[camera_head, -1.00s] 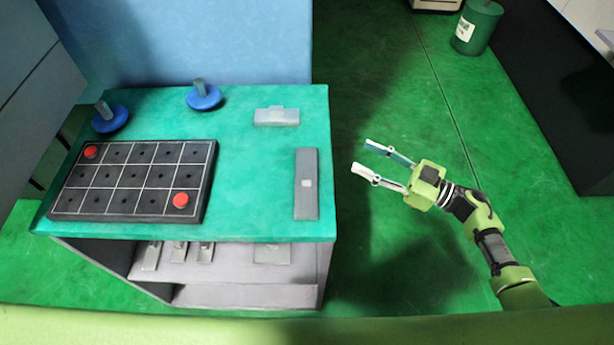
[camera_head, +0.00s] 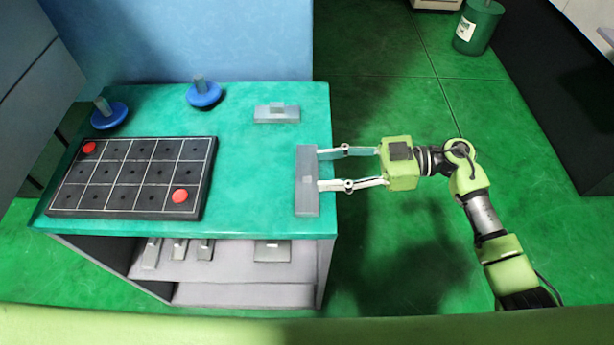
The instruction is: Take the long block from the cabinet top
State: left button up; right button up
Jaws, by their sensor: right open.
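The long grey block (camera_head: 306,196) lies flat near the right edge of the teal cabinet top (camera_head: 255,180), with its long side running front to back. A small lighter square shows on its middle. My right gripper (camera_head: 323,168) is open, its two fingers pointing left at the block's right side. The fingertips reach the block's right edge; I cannot tell whether they touch it or hover above it. My left gripper is not in view.
A shorter grey block (camera_head: 277,114) lies behind the long one. A black grid tray (camera_head: 130,212) with two red pieces fills the left side. Two blue round-based holders (camera_head: 204,95) stand at the back. Several grey pieces sit on the shelf (camera_head: 225,270) below.

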aim_at(307, 169)
jog(key=a, duration=0.1)
jog(key=a+b, duration=0.2)
jog(key=a, duration=0.1)
jog(key=shift+f, duration=0.25)
jog(key=shift+a, duration=0.5)
grip_shut()
jog(key=shift+r, duration=0.1)
jog(key=shift+r, duration=0.1)
